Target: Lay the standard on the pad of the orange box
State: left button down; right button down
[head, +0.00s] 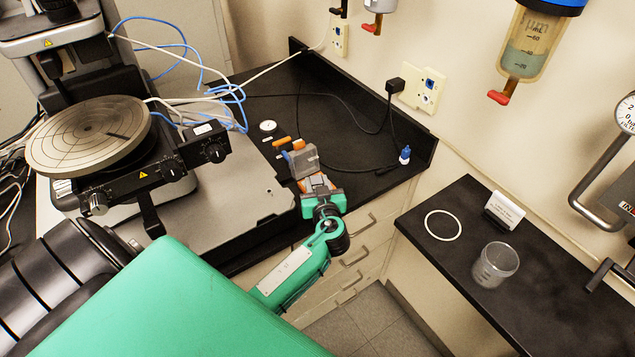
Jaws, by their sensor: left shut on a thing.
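The small orange box (308,182) sits near the front right edge of the black bench beside the profiler, with its clear lid (302,159) standing open at the back. My left gripper (319,191), with green and grey parts, is right at the front of the box and hides much of its inside. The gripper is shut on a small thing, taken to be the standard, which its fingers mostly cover. I cannot tell whether it touches the pad, which is hidden too. My right gripper is out of view.
The profiler's round stage (88,135) stands left on a grey base plate (225,205). Blue and white cables lie behind. Small orange pieces and a round white dial (268,126) lie behind the box. A right-hand shelf holds a white ring (443,225) and a clear beaker (495,265).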

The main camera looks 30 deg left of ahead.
pick_arm(q)
jog(key=shift+f, duration=0.2)
jog(key=c, duration=1)
grip_release()
jog(key=shift+r, duration=0.15)
jog(key=shift+r, duration=0.2)
jog(key=b+v, duration=0.5)
jog(key=v, duration=0.7)
jog(key=shift+f, duration=0.2)
